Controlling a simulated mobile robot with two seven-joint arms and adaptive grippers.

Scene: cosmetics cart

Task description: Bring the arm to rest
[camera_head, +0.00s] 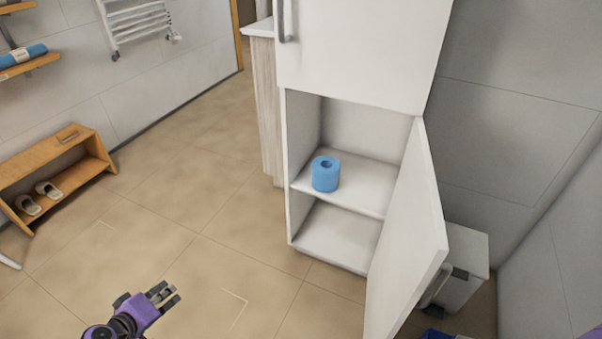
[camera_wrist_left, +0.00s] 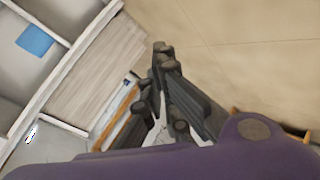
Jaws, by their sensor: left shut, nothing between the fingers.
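My left gripper (camera_head: 165,294) is low at the bottom left of the head view, over the floor and well clear of the cabinet. Its dark fingers are shut and empty. They also show in the left wrist view (camera_wrist_left: 162,62), close together with nothing between them. My right gripper does not show. A blue roll (camera_head: 325,174) stands on the upper shelf (camera_head: 363,187) of the open white cabinet, far from my left gripper. A blue patch, likely the same roll, shows at the upper left of the left wrist view (camera_wrist_left: 35,40).
The cabinet door (camera_head: 413,240) hangs open toward me on the right. A white bin (camera_head: 463,262) stands behind it. A wooden shoe bench (camera_head: 62,170) with slippers stands at the left wall, below a towel rack (camera_head: 138,20). The tiled floor between is free.

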